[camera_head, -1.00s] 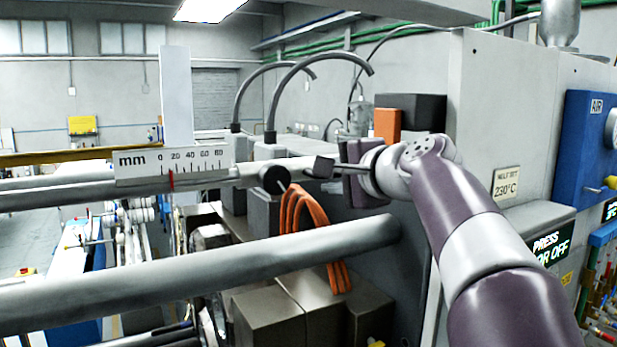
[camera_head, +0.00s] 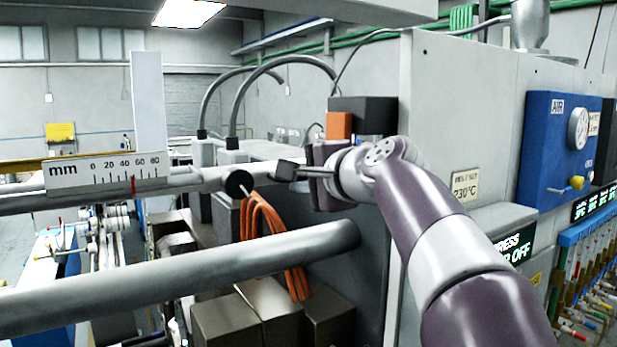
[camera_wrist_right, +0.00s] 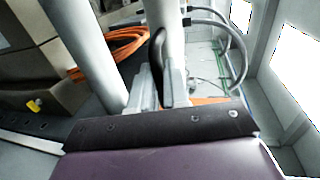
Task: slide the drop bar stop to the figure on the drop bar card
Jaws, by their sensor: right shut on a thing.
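A white mm scale (camera_head: 108,172), marked 0 to 80, sits along a grey bar on the left of the head view. A red pointer (camera_head: 133,185) stands on it between 40 and 60, near 50. The drop bar stop has a black round knob (camera_head: 239,184) on the bar to the right of the scale. My right gripper (camera_head: 290,172) is shut on the stop, just right of the knob. In the right wrist view, the fingers (camera_wrist_right: 162,92) close around a dark flat part of the stop (camera_wrist_right: 157,50). No drop bar card is visible. My left gripper is out of view.
A thick grey bar (camera_head: 180,265) crosses in front, below the stop. Orange cables (camera_head: 265,235) hang behind it. A grey machine housing (camera_head: 460,110) stands right, with a 230°C plate (camera_head: 464,186) and a blue AIR panel (camera_head: 550,150).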

